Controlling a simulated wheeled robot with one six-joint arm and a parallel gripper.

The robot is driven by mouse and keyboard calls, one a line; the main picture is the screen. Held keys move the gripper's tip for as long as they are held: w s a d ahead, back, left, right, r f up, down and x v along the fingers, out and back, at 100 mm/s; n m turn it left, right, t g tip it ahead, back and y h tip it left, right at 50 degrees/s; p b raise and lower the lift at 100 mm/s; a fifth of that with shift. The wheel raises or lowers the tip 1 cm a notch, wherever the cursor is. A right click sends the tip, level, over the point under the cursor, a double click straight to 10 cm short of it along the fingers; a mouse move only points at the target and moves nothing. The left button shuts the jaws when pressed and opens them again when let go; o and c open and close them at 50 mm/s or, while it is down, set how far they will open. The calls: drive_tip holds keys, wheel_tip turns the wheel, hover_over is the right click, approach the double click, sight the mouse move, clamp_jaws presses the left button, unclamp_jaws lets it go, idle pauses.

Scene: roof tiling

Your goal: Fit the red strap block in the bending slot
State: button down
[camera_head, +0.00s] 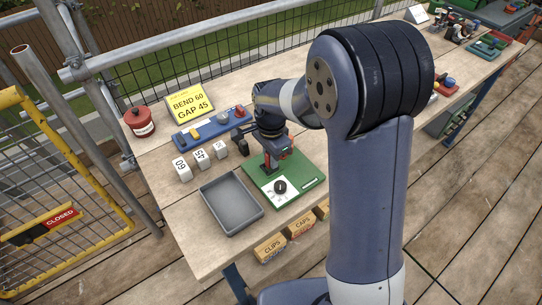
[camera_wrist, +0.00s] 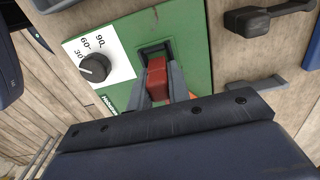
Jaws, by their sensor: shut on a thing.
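The red strap block (camera_wrist: 157,78) is between the fingers of my gripper (camera_wrist: 160,88), which is shut on it. The green bending board (camera_wrist: 195,30) lies beneath, with a dark slot (camera_wrist: 155,52) just beyond the block in the wrist view. The block overlaps the slot's near edge; I cannot tell whether it is inside. A black dial knob (camera_wrist: 95,67) sits on a white panel marked 30, 60 and 90. In the head view my gripper (camera_head: 272,165) is low over the green board (camera_head: 307,186), and my arm hides part of it.
A grey tray (camera_head: 228,225) stands left of the board. A blue rack (camera_head: 210,130), white numbered blocks (camera_head: 201,157) and a yellow sign (camera_head: 190,103) reading "BEND 60 GAP 45" are behind. Black handles (camera_wrist: 265,18) show beside the board.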

drive_tip(key=shift+f, duration=0.35)
drive_tip(key=shift+s+d+f+b, duration=0.1)
drive_tip(key=shift+s+f+b, duration=0.15)
drive_tip(key=shift+f+b, duration=0.3)
idle(0.9)
drive_tip(key=c, duration=1.3)
unclamp_jaws()
drive_tip(key=shift+o, duration=0.2)
drive_tip(key=shift+w+r+p, duration=0.15)
drive_tip(key=shift+r+p, duration=0.75)
drive_tip(key=shift+r, duration=0.2)
drive_tip(key=shift+w+r+p, duration=0.1)
drive_tip(key=shift+r+p, duration=1.85)
drive_tip(key=shift+r, duration=0.75)
drive_tip(key=shift+f, duration=0.2)
drive_tip(key=shift+f+b, duration=2.7)
drive_tip(key=shift+f, duration=0.65)
